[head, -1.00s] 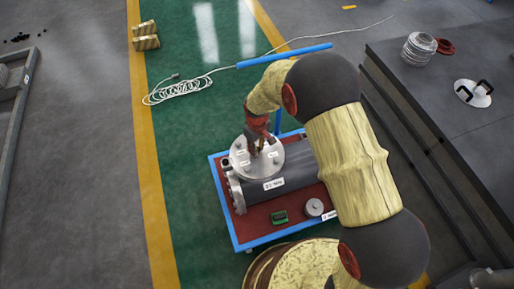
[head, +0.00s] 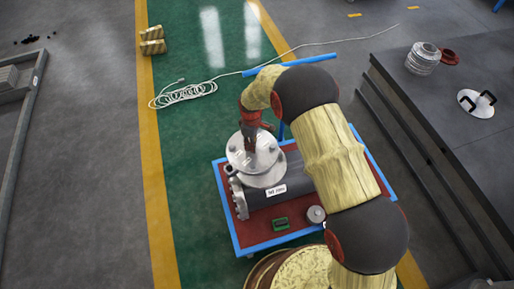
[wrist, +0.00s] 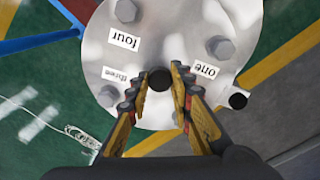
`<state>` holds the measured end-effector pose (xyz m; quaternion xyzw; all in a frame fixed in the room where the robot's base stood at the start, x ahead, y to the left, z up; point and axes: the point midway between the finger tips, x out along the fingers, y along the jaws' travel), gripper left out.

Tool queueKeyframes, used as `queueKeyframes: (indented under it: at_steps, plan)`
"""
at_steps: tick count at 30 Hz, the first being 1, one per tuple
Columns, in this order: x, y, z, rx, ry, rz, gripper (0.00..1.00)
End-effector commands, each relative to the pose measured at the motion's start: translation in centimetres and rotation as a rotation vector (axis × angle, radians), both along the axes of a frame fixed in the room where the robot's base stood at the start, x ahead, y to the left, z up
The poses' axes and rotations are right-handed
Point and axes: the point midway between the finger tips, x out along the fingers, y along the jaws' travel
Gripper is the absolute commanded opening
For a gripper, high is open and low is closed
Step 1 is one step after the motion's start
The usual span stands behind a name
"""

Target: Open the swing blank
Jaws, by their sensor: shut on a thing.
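The swing blank (head: 238,156) is a round grey metal disc with bolt heads and white labels, above one end of the dark shell (head: 296,178). In the wrist view the disc (wrist: 185,30) fills the top middle, with labels reading "one", "three" and "four". My gripper (wrist: 159,73) is shut on a dark round knob (wrist: 160,80) near the disc's middle. In the head view my gripper (head: 252,143) comes down on the disc from above. A second round rim (head: 268,181) shows below and right of the disc. Whether they touch is unclear.
The shell lies on a red-topped cart with a blue frame (head: 232,232). A green box (head: 280,223) and a small round metal part (head: 316,214) sit at its front. A blue bar (head: 290,65) stands behind. A coiled white cable (head: 185,93) lies on the green floor.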

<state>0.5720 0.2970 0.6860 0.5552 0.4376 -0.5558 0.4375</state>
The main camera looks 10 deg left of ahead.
Motion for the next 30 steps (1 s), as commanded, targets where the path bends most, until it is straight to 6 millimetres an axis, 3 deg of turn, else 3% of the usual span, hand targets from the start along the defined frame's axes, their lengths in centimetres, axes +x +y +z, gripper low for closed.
queueKeyframes:
  at_steps: [15,30]
  plan:
    - [2.6,6.3,0.1,0.001,-0.004,0.493,0.00]
    - [1.9,12.6,0.1,0.001,-0.004,0.968,0.00]
